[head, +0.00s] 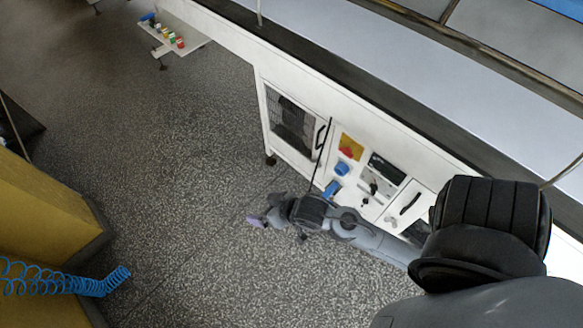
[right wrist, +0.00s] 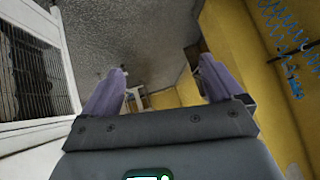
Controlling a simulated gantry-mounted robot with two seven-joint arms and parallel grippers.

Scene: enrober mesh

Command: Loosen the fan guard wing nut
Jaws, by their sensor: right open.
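A dark grille, which looks like the fan guard (head: 290,125), is set in the left end of the white machine's side in the head view. It also shows at the left edge of the right wrist view (right wrist: 35,70). I cannot make out a wing nut on it. My right gripper (head: 257,221) is over the floor, in front of the machine and below the grille in the picture, apart from it. In the right wrist view its two purple fingers (right wrist: 163,80) are spread with nothing between them. My left gripper is not in view.
Right of the grille are a yellow panel with a red knob (head: 348,147), blue fittings (head: 342,168) and a handled door (head: 408,203). A yellow block (head: 45,215) with a coiled blue hose (head: 60,279) stands at the left. The speckled floor between is clear.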

